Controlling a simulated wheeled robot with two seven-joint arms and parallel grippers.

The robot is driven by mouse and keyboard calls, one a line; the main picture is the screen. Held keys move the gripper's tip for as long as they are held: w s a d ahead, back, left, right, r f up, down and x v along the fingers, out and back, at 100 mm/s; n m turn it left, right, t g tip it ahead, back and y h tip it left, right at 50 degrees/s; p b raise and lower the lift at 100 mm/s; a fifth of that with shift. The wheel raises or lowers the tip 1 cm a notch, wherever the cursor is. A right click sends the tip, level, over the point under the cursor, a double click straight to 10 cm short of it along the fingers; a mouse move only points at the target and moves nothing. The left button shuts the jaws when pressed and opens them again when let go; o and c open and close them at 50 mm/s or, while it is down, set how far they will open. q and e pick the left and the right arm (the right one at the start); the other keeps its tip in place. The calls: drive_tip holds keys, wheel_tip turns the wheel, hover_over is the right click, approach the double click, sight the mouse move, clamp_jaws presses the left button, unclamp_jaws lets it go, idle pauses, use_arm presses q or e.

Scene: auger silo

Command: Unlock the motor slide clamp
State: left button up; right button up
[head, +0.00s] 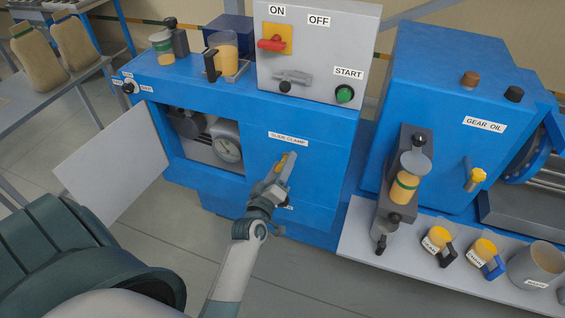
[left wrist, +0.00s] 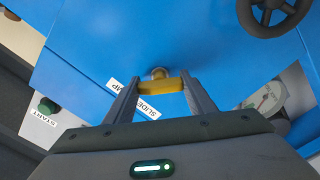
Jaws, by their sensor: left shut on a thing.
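The slide clamp is a yellow handle on the front of the blue cabinet, just under its "SLIDE CLAMP" label (head: 288,135). The yellow handle (left wrist: 161,86) shows between the fingers of my left gripper (left wrist: 161,92) in the left wrist view, in front of a small round metal pivot. In the head view the handle (head: 282,160) is partly hidden by my left gripper (head: 284,166), which is shut on it. The label (left wrist: 140,98) is partly hidden by a finger in the left wrist view. My right gripper is not in view.
An open panel door (head: 110,165) hangs left of a recess with a gauge (head: 227,142). Above stands a grey switch box (head: 315,50) with a red lever (head: 271,43) and green START button (head: 345,93). The gear oil machine (head: 445,110) and a shelf with cups (head: 437,240) stand right.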

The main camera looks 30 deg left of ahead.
use_arm(q)
drive_tip(key=n+p, duration=0.1)
drive_tip(key=n, duration=0.3)
drive_tip(key=shift+n, duration=1.8)
drive_tip(key=o, duration=1)
drive_tip(key=shift+o, duration=0.2)
drive_tip(key=shift+s, duration=0.15)
drive_tip(key=v, duration=1.7)
